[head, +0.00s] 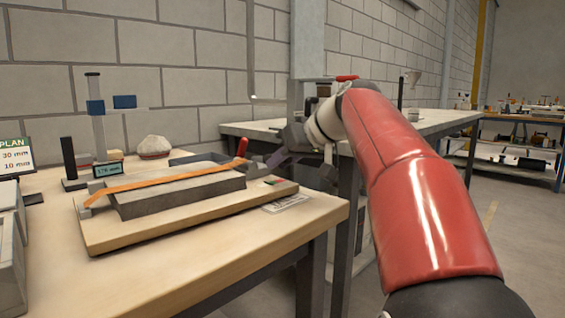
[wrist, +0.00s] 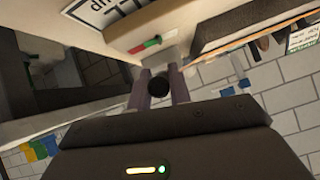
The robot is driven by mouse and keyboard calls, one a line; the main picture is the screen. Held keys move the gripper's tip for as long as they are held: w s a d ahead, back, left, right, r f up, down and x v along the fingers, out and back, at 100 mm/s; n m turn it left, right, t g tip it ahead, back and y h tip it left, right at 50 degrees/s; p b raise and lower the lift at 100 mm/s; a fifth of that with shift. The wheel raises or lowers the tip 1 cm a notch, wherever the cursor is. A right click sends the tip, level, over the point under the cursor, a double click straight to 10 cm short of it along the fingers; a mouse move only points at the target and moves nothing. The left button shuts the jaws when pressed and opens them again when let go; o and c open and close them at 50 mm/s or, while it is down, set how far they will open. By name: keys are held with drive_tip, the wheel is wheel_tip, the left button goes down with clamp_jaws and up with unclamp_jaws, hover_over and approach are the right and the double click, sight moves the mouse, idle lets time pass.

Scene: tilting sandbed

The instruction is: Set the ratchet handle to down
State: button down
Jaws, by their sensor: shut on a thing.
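The ratchet handle (head: 241,147) has a red grip and stands raised, tilted slightly right, at the right end of the sandbed (head: 180,190). An orange strap (head: 160,180) runs along the sandbed towards it. My gripper (head: 268,160) reaches in from the right at the handle; its fingers partly hide behind my wrist. In the wrist view my gripper (wrist: 160,88) has its two fingers on either side of a dark round end (wrist: 158,87), which appears to be the handle's. A red and green marker (wrist: 145,44) lies on the base board just beyond the fingers.
The base board (head: 110,235) sits on a wooden table (head: 190,275); the table's front is clear. A gauge stand (head: 97,120), small display (head: 108,169) and white pile (head: 154,146) stand behind. A second table (head: 425,120) stands behind my arm.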

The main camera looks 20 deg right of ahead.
drive_tip(key=shift+f, duration=0.25)
drive_tip(key=c, duration=1.3)
unclamp_jaws()
drive_tip(key=shift+r, duration=0.1)
drive_tip(key=p+v, duration=0.1)
drive_tip(key=v, duration=0.6)
drive_tip(key=shift+s+d+r+p, duration=0.15)
drive_tip(key=shift+s+d+p, duration=0.05)
drive_tip(key=shift+s+p, duration=0.15)
